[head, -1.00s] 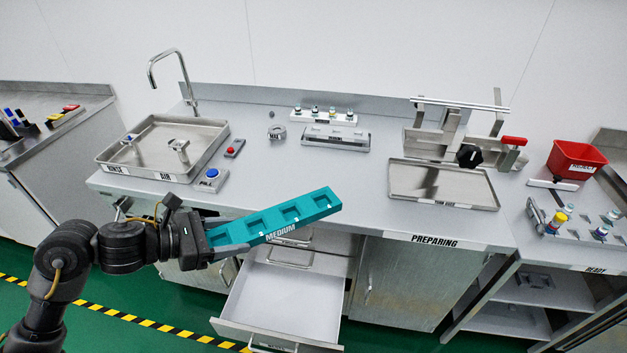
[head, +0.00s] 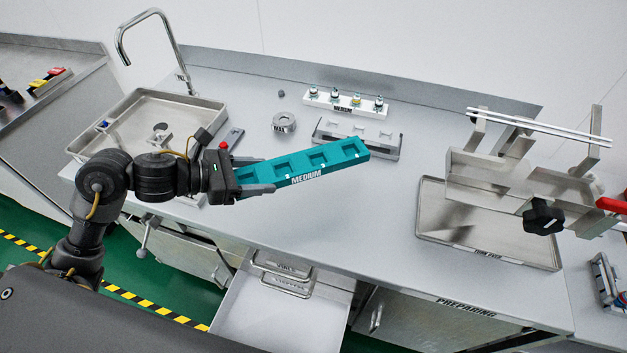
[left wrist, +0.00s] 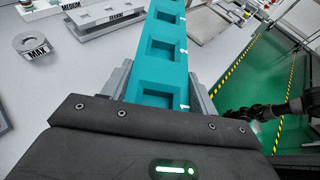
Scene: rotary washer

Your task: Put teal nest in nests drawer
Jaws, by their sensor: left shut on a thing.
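The teal nest (head: 318,161), a long block with square pockets and a MEDIUM label, is held at its left end by my left gripper (head: 255,183), which is shut on it. In the head view it shows over the worktop, pointing right and slightly up. The nest also fills the middle of the left wrist view (left wrist: 163,60), between the two fingers. An open, empty-looking drawer (head: 268,318) stands out below the worktop; its front is cut off by the frame and its label cannot be read.
A grey nest (head: 358,138) and a white MEDIUM rack with vials (head: 346,102) stand at the back. A round MAX piece (head: 284,122) is beside them. A sink tray (head: 150,122) is at left; a metal tray and a stand with a black knob (head: 543,218) are at right.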

